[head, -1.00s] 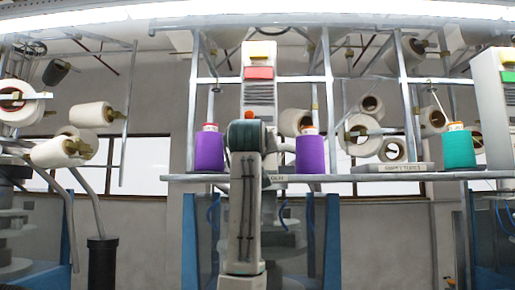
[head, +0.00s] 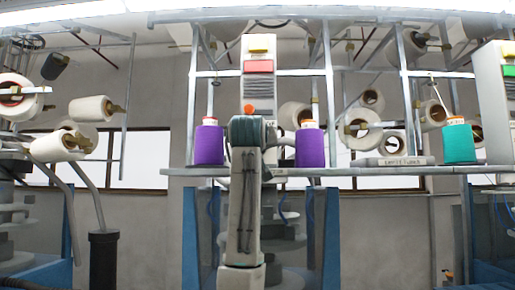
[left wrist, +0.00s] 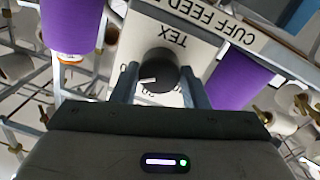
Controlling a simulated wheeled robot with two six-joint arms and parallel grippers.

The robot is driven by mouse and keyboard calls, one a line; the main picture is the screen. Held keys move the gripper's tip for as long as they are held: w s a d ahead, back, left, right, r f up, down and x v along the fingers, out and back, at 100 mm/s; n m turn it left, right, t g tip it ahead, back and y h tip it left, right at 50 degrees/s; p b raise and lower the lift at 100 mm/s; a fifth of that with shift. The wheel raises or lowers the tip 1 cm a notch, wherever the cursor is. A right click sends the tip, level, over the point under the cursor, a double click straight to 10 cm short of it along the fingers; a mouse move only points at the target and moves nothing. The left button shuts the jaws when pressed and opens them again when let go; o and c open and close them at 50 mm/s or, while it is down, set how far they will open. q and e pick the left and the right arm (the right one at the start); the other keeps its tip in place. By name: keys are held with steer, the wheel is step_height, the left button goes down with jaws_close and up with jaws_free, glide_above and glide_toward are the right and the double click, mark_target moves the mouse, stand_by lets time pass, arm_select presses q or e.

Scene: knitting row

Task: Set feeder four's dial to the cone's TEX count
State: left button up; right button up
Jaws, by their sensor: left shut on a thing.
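The black dial knob (left wrist: 158,70) with a white pointer mark sits on a pale panel (left wrist: 199,40) lettered TEX in the left wrist view. The pointer aims toward the left of that picture; scale marks around the knob are mostly covered. My left gripper (left wrist: 159,76) is shut on the knob, one finger on each side. In the head view my arm hides this gripper and the dial. Purple cones (head: 209,146) and (head: 309,148) stand on the shelf either side of my arm. I cannot read a TEX count on either cone. My right gripper is out of view.
A control tower (head: 259,85) with yellow and red panels stands behind my arm. The shelf (head: 350,171) carries a sign block (head: 399,161) and a teal cone (head: 459,144) at right. Pale cones hang on racks (head: 91,109) at left.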

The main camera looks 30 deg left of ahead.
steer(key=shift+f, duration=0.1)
arm_select(q)
steer(key=n+y+b, duration=0.1)
steer(key=n+b, duration=0.1)
steer(key=n, duration=1)
steer(key=n+b, duration=0.1)
steer(key=n, duration=1.1)
steer(key=shift+w+d+f+y+b, duration=0.15)
steer(key=shift+f+y+b, duration=0.05)
steer(key=shift+y+b, duration=0.2)
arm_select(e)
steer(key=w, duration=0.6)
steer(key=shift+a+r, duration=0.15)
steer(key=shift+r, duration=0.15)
arm_select(q)
steer(key=shift+n, duration=0.3)
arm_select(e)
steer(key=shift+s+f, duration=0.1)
